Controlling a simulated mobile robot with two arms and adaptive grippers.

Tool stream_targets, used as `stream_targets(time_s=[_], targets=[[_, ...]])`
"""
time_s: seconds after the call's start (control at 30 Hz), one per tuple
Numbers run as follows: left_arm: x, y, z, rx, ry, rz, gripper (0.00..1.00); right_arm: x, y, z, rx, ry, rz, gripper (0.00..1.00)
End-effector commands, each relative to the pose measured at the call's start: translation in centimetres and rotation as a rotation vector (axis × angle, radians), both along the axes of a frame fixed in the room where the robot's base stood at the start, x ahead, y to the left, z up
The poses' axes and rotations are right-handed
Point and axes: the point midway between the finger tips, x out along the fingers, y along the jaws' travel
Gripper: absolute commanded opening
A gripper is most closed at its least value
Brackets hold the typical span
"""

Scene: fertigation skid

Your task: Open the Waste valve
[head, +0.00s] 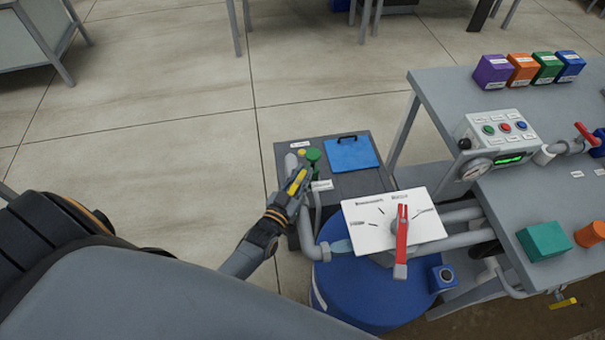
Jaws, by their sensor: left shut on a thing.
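My left gripper (301,170) is over the dark stand, shut on what looks like a green valve handle (314,155). The fingers hide part of the handle and the grip itself. A grey pipe (318,215) runs down from there toward the blue drum. A small white label (322,185) sits beside the handle, too small to read, so I cannot tell which valve is Waste. My right gripper is not in view.
A white dial plate (365,225) with a red lever (402,245) stands over the blue drum (350,290). A blue clipboard (351,153) lies on the dark stand (355,183). The grey bench (440,95) at right carries a control box (500,138) and several coloured blocks.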

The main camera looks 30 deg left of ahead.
Motion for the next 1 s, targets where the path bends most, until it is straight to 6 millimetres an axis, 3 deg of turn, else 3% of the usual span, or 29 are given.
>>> stream_targets(time_s=[0.4, 0.43, 0.5, 0.53, 0.83, 1.0], targets=[[0.0, 0.0, 0.0, 0.001, -0.002, 0.005, 0.00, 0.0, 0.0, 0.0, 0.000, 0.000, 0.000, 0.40], [0.0, 0.0, 0.0, 0.001, -0.002, 0.005, 0.24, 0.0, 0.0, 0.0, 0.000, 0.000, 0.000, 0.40], [0.0, 0.0, 0.0, 0.000, -0.002, 0.005, 0.38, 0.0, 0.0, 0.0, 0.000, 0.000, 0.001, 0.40], [0.0, 0.0, 0.0, 0.000, -0.002, 0.005, 0.40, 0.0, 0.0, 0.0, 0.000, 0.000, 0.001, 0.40], [-0.1, 0.0, 0.0, 0.000, -0.001, 0.005, 0.40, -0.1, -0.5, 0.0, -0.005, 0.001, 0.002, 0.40], [-2.0, 0.0, -0.1, 0.000, 0.000, 0.004, 0.40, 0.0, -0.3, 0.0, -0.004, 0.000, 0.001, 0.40]])
